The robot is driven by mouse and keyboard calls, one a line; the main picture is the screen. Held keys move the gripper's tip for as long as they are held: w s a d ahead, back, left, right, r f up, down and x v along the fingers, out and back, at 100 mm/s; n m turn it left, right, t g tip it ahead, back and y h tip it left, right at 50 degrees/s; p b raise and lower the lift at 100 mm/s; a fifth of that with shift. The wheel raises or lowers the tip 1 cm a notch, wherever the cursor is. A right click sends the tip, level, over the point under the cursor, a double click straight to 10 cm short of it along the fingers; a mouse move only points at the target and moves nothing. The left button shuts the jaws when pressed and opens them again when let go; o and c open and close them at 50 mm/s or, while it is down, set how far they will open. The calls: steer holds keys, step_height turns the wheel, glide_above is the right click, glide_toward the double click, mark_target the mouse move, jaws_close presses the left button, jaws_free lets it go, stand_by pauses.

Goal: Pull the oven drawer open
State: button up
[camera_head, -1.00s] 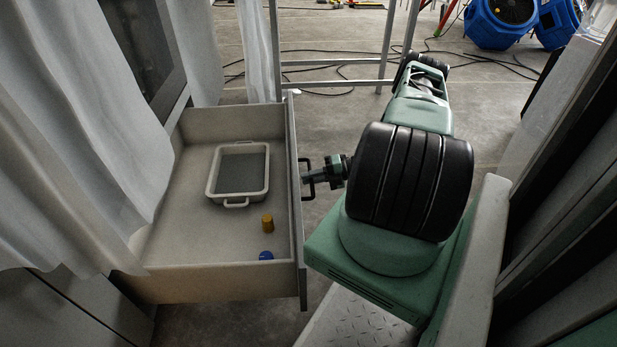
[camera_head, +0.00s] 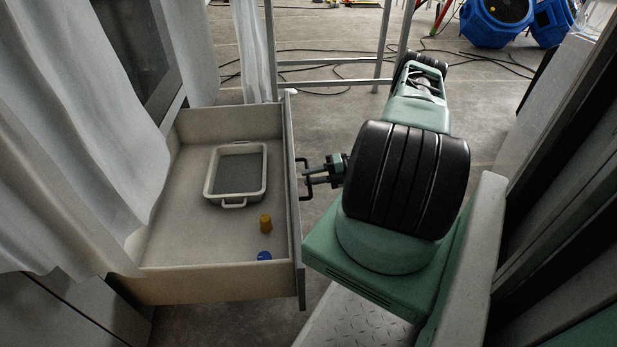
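The oven drawer (camera_head: 285,200) is pulled far out from the cabinet on the left. Its front panel faces right, toward my arm. The dark bar handle (camera_head: 304,189) is on the outer face of that panel. My gripper (camera_head: 312,174) is at the handle, with its fingers pointing left. The fingers look spread apart around or beside the bar. Contact with the handle is too small to make out.
White plastic sheeting (camera_head: 75,150) hangs over the cabinet at left. A metal frame (camera_head: 330,62) stands behind the drawer. Blue fans (camera_head: 495,22) and cables lie on the floor at the back. Grey panels (camera_head: 560,190) bound the right side.

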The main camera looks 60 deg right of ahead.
steer(key=p+v, duration=0.3)
steer(key=v, duration=1.3)
steer(key=shift+s, duration=0.15)
